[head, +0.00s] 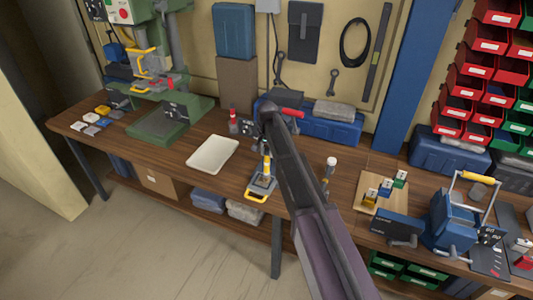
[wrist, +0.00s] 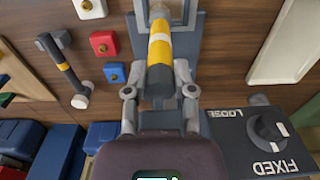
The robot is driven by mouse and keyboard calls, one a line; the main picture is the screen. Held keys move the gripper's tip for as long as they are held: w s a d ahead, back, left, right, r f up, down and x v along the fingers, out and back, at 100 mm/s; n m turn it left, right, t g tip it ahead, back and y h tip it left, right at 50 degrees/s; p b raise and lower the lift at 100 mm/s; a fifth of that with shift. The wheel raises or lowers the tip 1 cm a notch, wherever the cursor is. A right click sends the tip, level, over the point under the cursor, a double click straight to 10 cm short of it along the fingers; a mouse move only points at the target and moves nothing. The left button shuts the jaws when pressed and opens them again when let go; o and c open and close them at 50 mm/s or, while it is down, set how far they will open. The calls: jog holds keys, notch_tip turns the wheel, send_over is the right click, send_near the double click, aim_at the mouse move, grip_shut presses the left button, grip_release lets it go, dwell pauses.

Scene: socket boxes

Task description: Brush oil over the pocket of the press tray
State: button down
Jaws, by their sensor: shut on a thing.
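My gripper (wrist: 158,88) is shut on the brush (wrist: 160,48), which has a yellow and pale banded handle and a grey lower part. In the head view the brush (head: 267,165) stands roughly upright over the press tray (head: 258,194), a small grey tray with a yellow handle. In the wrist view the far end of the brush reaches over the pale-framed pocket of the press tray (wrist: 188,12) at the top edge. I cannot tell whether the brush touches the pocket. My arm covers part of the bench behind it.
A cream tray (head: 213,154) lies left of the press tray. A dial box marked FIXED and LOOSE (wrist: 262,135) is close beside my gripper. Small red, white and blue blocks (wrist: 103,43) and a dark-handled tool (wrist: 62,68) lie on the other side. A green press (head: 160,118) stands farther left.

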jog(key=shift+w+a, duration=0.2)
jog(key=shift+a, duration=0.35)
jog(key=shift+w+a, duration=0.2)
jog(key=shift+a, duration=0.35)
jog(key=shift+s, duration=0.1)
jog(key=shift+s+a, duration=0.2)
jog(key=shift+s, duration=0.3)
jog(key=shift+s+a, duration=0.2)
jog(key=shift+s, duration=0.25)
jog(key=shift+s+d, duration=0.25)
jog(key=shift+d, duration=0.3)
jog(key=shift+s+d, duration=0.2)
jog(key=shift+d, duration=0.35)
jog(key=shift+w, duration=0.1)
